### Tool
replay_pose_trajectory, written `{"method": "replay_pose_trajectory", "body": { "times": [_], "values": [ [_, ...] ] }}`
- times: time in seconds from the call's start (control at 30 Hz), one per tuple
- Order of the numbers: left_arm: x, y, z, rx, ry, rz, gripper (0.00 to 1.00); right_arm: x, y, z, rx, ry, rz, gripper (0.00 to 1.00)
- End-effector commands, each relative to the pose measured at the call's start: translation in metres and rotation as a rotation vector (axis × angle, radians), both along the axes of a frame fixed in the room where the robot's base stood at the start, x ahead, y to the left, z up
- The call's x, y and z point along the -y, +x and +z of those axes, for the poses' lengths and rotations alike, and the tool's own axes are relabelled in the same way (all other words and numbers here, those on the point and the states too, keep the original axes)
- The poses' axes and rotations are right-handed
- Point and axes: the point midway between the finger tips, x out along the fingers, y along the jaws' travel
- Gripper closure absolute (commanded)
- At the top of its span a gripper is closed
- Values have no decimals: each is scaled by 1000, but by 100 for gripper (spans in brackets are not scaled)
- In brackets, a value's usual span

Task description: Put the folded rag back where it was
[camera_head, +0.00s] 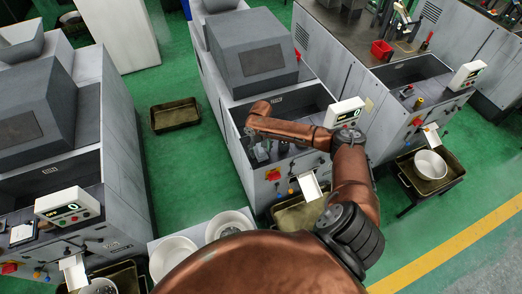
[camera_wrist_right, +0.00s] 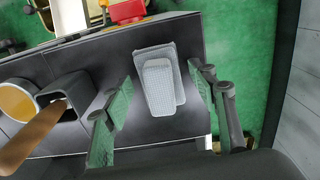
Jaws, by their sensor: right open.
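The folded rag (camera_wrist_right: 158,85) is light grey, folded in layers, and lies on the dark grey machine top (camera_wrist_right: 125,60) in the right wrist view. My right gripper (camera_wrist_right: 161,78) is open, with one finger to each side of the rag in that view. I cannot tell whether the fingers touch it or how far above it they are. In the head view my right gripper (camera_head: 257,152) is over the front deck of the middle machine (camera_head: 238,125). I cannot make out the rag there. My left gripper is not in view.
A red part (camera_wrist_right: 126,12) is at the machine's edge. A display box (camera_head: 345,112) stands right of the gripper. An empty tray (camera_head: 175,116) lies on the green floor.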

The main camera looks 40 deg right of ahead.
Motion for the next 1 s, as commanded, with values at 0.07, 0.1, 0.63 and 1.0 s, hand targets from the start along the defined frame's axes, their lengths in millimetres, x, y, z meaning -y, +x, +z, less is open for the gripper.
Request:
{"method": "replay_pose_trajectory", "body": {
  "times": [0.07, 0.1, 0.63, 1.0],
  "values": [
    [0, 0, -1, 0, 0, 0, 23, 0, 0, 2, 1, 0, 1, 47],
    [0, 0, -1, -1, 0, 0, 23, 0, 0, 5, 2, -1, 1, 47],
    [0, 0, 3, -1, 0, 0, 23, 0, 1, 102, 2, -1, 0, 47],
    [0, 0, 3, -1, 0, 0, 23, 0, 0, 123, 0, 1, 0, 47]
  ]
}}
